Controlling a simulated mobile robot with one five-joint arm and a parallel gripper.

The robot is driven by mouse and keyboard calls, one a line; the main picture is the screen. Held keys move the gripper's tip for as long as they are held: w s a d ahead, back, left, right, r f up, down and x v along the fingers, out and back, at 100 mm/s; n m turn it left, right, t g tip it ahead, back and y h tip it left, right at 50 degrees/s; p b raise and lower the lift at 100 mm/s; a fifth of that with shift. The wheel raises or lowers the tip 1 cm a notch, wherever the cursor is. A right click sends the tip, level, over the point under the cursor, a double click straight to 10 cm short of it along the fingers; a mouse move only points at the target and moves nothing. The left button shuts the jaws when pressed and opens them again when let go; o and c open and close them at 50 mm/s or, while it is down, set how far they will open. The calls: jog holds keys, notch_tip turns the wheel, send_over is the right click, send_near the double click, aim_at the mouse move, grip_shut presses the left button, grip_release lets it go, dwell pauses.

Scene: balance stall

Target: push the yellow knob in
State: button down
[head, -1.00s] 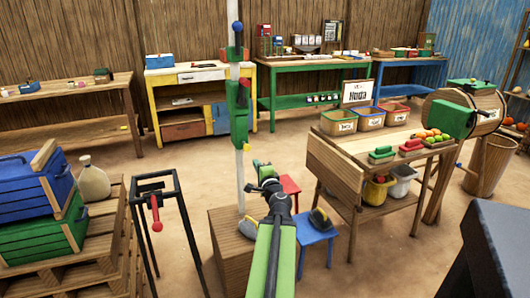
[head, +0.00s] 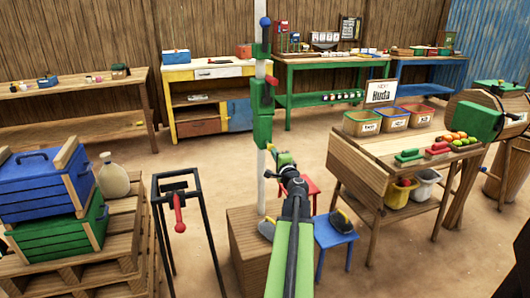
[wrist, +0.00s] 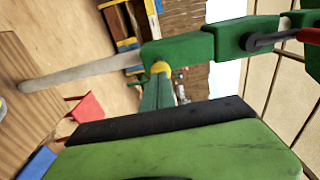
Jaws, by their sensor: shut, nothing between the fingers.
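The yellow knob (wrist: 160,68) sticks out of a green block (wrist: 178,51) on the white pole in the wrist view. In the head view the knob (head: 270,146) is a tiny yellow spot at the lower green block (head: 263,127) on the pole. My gripper (head: 283,158) is shut and empty, just right of and below the knob in the head view. In the wrist view the green fingertips (wrist: 158,82) are right at the knob and overlap its lower edge. I cannot tell whether they touch it.
A red lever (head: 270,88) and a blue-topped part (head: 265,22) sit higher on the pole (head: 262,180). A wooden box (head: 247,250) stands at its foot, with a blue stool (head: 335,236) beside it. A black stand with a red handle (head: 179,212) is left.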

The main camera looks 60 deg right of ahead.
aim_at(270, 147)
jog(key=shift+w+d, duration=0.25)
jog(key=shift+w, duration=0.1)
jog(key=x, duration=0.4)
jog(key=shift+w+a, duration=0.1)
jog(key=shift+a, duration=0.1)
jog(key=shift+a+r, duration=0.1)
jog(key=shift+r, duration=0.15)
